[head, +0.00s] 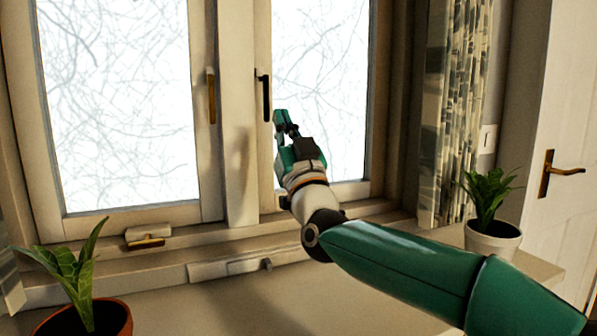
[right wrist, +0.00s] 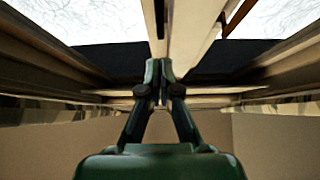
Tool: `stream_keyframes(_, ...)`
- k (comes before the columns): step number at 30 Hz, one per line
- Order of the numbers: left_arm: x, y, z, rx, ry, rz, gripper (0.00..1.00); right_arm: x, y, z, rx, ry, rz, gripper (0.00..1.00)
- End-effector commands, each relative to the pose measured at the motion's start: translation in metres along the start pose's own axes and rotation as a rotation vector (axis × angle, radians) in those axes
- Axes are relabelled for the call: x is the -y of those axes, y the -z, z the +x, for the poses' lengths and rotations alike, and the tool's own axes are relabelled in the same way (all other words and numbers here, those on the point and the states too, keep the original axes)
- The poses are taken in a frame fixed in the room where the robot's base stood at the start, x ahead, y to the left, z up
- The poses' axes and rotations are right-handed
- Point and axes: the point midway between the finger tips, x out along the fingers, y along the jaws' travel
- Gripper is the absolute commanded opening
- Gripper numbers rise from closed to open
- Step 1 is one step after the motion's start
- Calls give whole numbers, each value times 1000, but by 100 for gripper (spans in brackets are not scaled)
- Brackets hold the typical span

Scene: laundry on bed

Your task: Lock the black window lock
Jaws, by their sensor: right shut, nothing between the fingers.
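The black window lock (head: 265,95) is a slim dark handle on the left frame post of the right window. In the head view it hangs about vertical, with a short piece at its top. My right gripper (head: 280,120) is shut and empty. My left gripper is not in view.
A brass handle (head: 211,96) is on the left window's frame; a brass latch (head: 146,241) sits below. Potted plants stand at lower left (head: 88,312) and right (head: 491,236). A curtain (head: 450,120) hangs right of the window, near a door (head: 565,120).

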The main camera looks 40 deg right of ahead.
Motion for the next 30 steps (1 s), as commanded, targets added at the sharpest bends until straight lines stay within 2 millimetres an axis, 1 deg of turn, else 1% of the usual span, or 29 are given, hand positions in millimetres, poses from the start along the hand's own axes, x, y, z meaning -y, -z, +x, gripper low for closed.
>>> stream_keyframes(1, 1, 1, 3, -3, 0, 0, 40, 0, -4, -12, 4, 2, 0, 0)
stream_keyframes(6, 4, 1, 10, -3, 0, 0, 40, 0, -7, -46, 4, 1, 0, 0)
stream_keyframes(9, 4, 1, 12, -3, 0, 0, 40, 0, -9, -63, 3, 1, 0, 0)
stream_keyframes(12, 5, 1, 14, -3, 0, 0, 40, 0, -10, -75, 3, 1, 0, 0)
stream_keyframes(18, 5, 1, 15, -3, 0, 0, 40, 0, -11, -86, 3, 0, -1, 0)
stream_keyframes(30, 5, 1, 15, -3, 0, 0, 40, 0, -11, -86, 3, 0, -1, 0)
